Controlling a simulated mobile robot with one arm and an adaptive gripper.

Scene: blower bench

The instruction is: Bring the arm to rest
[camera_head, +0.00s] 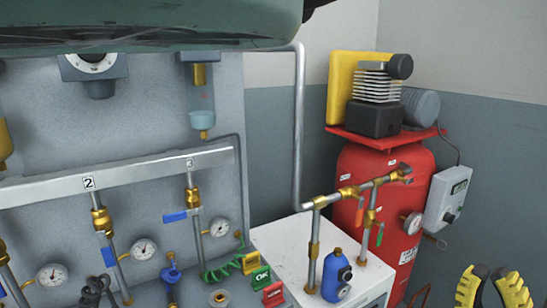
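My gripper (490,282) shows at the bottom right edge.
The white cabinet (290,246) carries brass pipework and a blue bottle-shaped device (334,277). A control box (447,200) hangs beside the tank. Numbered pipes, valves and gauges line the grey panel (150,130). A dark green curved shape (150,22) covers the top left.

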